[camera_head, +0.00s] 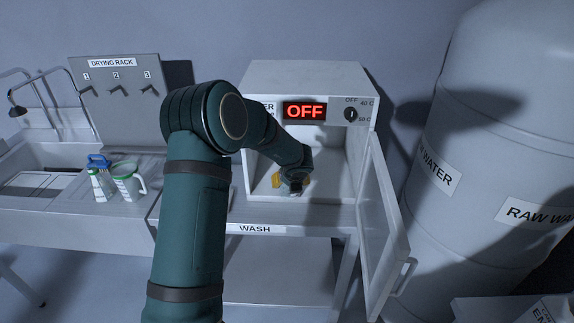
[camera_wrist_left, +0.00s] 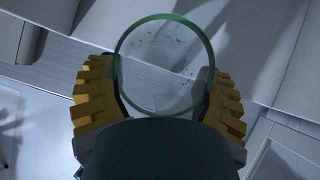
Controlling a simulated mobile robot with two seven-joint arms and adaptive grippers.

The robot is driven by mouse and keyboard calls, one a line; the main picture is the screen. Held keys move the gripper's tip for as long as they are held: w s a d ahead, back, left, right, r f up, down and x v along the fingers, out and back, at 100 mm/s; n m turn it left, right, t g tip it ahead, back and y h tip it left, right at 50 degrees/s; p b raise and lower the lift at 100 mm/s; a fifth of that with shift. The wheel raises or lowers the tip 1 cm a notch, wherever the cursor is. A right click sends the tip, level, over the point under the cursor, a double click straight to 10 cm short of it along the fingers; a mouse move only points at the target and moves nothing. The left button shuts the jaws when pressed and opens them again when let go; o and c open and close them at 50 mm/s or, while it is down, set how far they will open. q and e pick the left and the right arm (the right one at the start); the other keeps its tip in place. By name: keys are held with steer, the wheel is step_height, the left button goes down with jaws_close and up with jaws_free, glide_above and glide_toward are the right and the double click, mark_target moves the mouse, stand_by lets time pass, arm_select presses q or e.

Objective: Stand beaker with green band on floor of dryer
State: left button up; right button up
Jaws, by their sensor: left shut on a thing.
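The dryer (camera_head: 310,78) is a white box with its door (camera_head: 384,225) swung open to the right. Its display reads OFF. My left gripper (camera_head: 290,184) is at the dryer's opening, low in front of the pale inner floor (camera_head: 262,188). In the left wrist view its yellow fingers (camera_wrist_left: 160,98) are shut on a clear round beaker with a green band (camera_wrist_left: 160,62), seen along its axis. In the head view the gripper and wrist hide the beaker. I cannot tell whether it touches the dryer floor. My right gripper is not in view.
A white jug with green marks (camera_head: 128,180) and a blue-topped bottle (camera_head: 98,164) stand on the left counter below the drying rack (camera_head: 115,90). A large grey tank (camera_head: 480,150) stands right of the open door. A WASH label (camera_head: 255,229) marks the bench edge.

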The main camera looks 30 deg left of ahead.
arm_select(q)
steer(key=w+a+p, duration=0.1)
steer(key=w+a, duration=0.2)
steer(key=w, duration=0.1)
steer(key=shift+a, duration=0.4)
steer(key=shift+w+a+p, duration=0.45)
steer(key=shift+w+a, duration=0.7)
steer(key=shift+w, duration=0.1)
steer(key=shift+f, duration=0.75)
steer(key=o, duration=1.3)
steer(key=shift+r, duration=0.1)
